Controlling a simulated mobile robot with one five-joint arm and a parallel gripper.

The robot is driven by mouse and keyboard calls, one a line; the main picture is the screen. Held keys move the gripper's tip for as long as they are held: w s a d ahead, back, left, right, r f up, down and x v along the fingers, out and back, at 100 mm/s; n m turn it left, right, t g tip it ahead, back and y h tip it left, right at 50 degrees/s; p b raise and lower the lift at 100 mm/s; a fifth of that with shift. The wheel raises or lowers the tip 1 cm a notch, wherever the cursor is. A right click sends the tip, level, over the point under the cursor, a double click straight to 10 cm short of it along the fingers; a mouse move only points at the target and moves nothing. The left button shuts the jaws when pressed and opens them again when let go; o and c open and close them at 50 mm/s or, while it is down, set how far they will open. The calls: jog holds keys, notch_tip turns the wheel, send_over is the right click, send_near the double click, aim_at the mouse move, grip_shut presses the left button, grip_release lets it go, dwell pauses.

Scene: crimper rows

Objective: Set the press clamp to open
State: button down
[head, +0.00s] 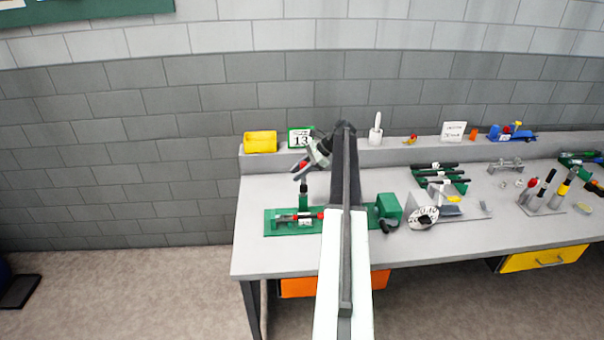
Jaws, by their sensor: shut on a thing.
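The press clamp (281,226) is a green base plate near the left end of the grey bench. It carries a green upright post and a horizontal dark rod with a red tip. A dark lever stands up from the post, with a bit of red at its top. My gripper (302,171) is above the post, shut on the top of this lever. My arm crosses in front and hides the middle of the base plate. A green block (389,205) with a dark knob shows right of my arm.
The bench (335,258) runs right. A round dial (422,217), black-handled green tools (440,171) and several upright handles (546,192) stand there. A yellow bin (261,142) and a green-framed sign (300,138) are on the back ledge.

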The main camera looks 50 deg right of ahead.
jog(key=shift+w+d+r, duration=0.1)
jog(key=shift+w+d, duration=0.05)
jog(key=c, duration=1.1)
grip_release()
jog(key=p+v, duration=0.5)
jog(key=v, duration=0.2)
jog(key=shift+s+d+r+p, duration=0.2)
jog(key=shift+s+r+p, duration=0.05)
jog(key=shift+s+p, duration=0.1)
